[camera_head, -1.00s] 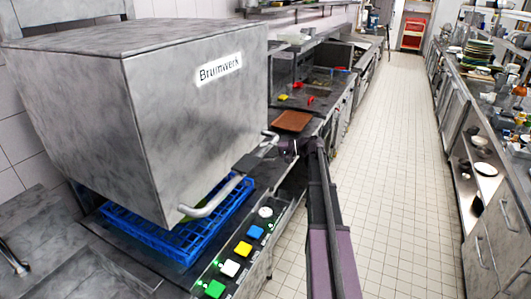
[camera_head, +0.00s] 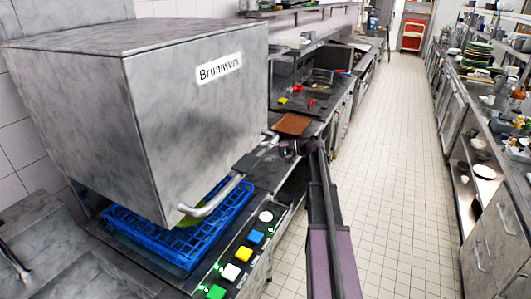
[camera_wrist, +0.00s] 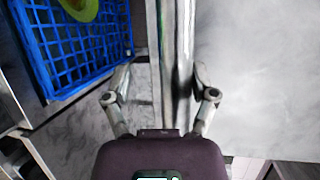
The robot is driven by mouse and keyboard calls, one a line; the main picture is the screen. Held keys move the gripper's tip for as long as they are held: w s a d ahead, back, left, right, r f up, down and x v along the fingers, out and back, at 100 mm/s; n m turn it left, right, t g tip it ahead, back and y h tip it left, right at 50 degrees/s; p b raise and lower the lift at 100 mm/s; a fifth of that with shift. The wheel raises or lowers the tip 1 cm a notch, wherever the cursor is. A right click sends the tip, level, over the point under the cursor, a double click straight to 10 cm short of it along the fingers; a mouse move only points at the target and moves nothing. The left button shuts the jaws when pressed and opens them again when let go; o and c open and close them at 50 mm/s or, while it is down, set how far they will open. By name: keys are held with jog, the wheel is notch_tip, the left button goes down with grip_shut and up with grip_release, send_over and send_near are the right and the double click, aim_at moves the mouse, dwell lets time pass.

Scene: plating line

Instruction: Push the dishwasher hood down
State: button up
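The dishwasher hood (camera_head: 165,130) is a grey metal box labelled Brumwerk. It stands raised, with a gap over the blue rack (camera_head: 150,243), where a green item (camera_wrist: 80,8) lies. The hood's handle (camera_head: 212,197) is a metal bar along its lower front edge. In the wrist view the handle (camera_wrist: 178,50) runs up the picture between my fingers. My gripper (camera_wrist: 162,75) is open, with a finger on each side of the bar and a clear space at the left finger. In the head view my gripper (camera_head: 282,148) is at the handle's far end, partly hidden.
A control panel with green (camera_head: 215,292), white, yellow and blue (camera_head: 256,237) buttons runs below the handle. A brown board (camera_head: 292,124) lies on the counter beyond my gripper. The tiled aisle (camera_head: 385,180) to the right is clear. Shelves with dishes line its far side.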

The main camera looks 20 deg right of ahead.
jog(key=shift+d, duration=0.15)
jog(key=p+v, duration=0.2)
jog(key=v, duration=1.3)
jog(key=shift+s+d+r+p, duration=0.15)
jog(key=shift+s+d+p, duration=0.1)
jog(key=shift+p, duration=0.15)
dwell(1.4)
